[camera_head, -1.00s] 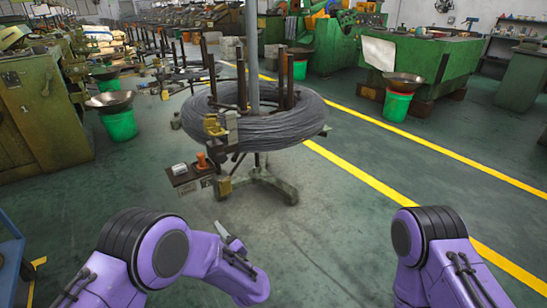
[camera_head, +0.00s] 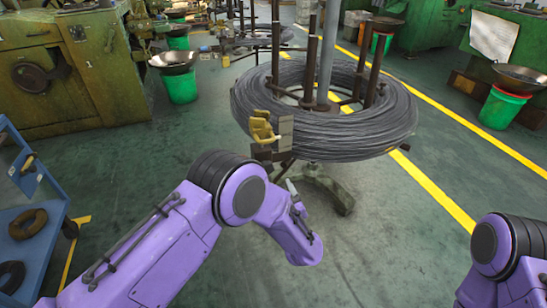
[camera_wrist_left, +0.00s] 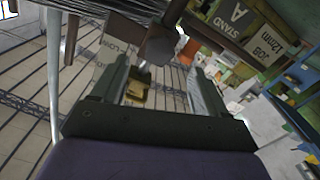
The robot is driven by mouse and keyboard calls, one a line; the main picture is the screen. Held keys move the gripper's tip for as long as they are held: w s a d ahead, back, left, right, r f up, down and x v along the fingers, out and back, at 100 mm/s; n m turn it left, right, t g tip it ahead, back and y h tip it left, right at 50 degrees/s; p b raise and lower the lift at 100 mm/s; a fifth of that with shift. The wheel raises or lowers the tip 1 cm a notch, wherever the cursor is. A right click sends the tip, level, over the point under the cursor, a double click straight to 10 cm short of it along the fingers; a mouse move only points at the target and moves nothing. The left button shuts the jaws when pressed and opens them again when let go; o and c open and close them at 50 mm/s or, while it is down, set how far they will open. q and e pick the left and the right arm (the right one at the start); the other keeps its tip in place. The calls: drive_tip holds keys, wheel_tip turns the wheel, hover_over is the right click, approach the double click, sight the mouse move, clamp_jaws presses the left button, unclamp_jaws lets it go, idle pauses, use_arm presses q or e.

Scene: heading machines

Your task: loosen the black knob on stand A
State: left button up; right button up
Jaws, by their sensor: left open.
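The stand with a thick coil of grey wire (camera_head: 325,112) is in front of me in the head view. In the left wrist view, a dark knob (camera_wrist_left: 158,46) on a short stem is just beyond and between the fingertips of my left gripper (camera_wrist_left: 157,68). The fingers are apart with nothing gripped. A sign reading "STAND A" (camera_wrist_left: 226,14) is just right of the knob. In the head view my left gripper (camera_head: 292,188) is mostly hidden by its arm, below the coil's front left. The knob cannot be made out there. My right gripper is out of frame.
A yellow clamp-like part (camera_head: 263,128) is at the coil's left front. A blue cart (camera_head: 38,220) stands at the left. Green machines and a green bucket (camera_head: 180,86) stand behind. The floor right of the stand is clear, with yellow lines (camera_head: 440,190).

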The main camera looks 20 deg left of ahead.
use_arm(q)
drive_tip(key=x, duration=1)
drive_tip(key=shift+a+r+b, duration=0.2)
drive_tip(key=shift+a+b, duration=0.05)
drive_tip(key=shift+b, duration=0.1)
drive_tip(key=c, duration=1)
